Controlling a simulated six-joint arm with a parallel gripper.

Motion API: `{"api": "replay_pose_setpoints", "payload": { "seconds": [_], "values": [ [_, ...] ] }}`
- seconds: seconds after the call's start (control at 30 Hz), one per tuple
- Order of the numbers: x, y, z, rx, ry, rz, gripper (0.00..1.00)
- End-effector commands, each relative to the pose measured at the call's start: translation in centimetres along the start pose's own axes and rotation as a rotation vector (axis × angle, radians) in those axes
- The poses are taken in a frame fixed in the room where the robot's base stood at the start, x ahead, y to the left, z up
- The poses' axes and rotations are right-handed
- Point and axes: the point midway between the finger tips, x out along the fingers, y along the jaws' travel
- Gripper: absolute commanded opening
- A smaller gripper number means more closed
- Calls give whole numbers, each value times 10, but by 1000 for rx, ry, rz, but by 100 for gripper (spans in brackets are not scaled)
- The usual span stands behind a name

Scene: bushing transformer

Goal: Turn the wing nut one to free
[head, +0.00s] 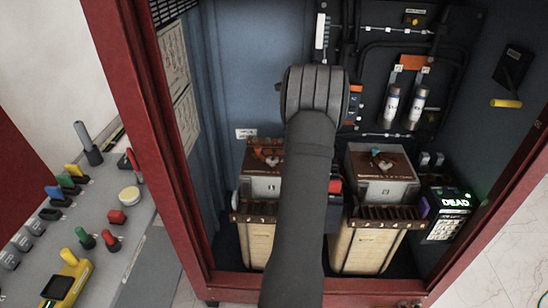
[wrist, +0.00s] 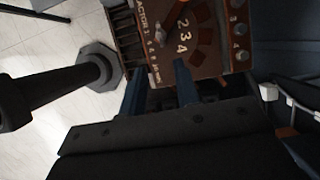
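In the wrist view my gripper (wrist: 158,88) shows two blue fingers, spread apart with nothing seen clamped between them. Just beyond the fingertips is a brown panel (wrist: 215,62) with the numbers 2, 3 and 4 in an arc. A small grey metal piece, perhaps a wing nut (wrist: 158,36), sits on that panel, apart from the fingers. In the head view two box units stand side by side, left (head: 262,188) and right (head: 382,188), with brown tops and small pale fittings. Which fitting is wing nut one I cannot tell. My arm hides the gripper there.
A red cabinet frame (head: 160,150) surrounds the units. Grey cylinders (head: 391,105) hang on the back wall, and a box marked DEAD (head: 452,205) stands at right. A grey bench with colored switches (head: 112,215) is at left. Dark pipes run along the back.

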Motion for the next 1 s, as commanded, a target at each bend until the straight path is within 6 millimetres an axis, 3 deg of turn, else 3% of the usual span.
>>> {"api": "replay_pose_setpoints", "payload": {
  "seconds": [0.2, 0.53, 0.73, 1.0],
  "values": [
    [50, 1, 0, -1, 0, 4, 29],
    [115, 0, 0, -1, -1, 1, 29],
    [134, 0, 0, -1, -1, -1, 29],
    [138, 0, 0, -1, 0, -3, 29]
  ]
}}
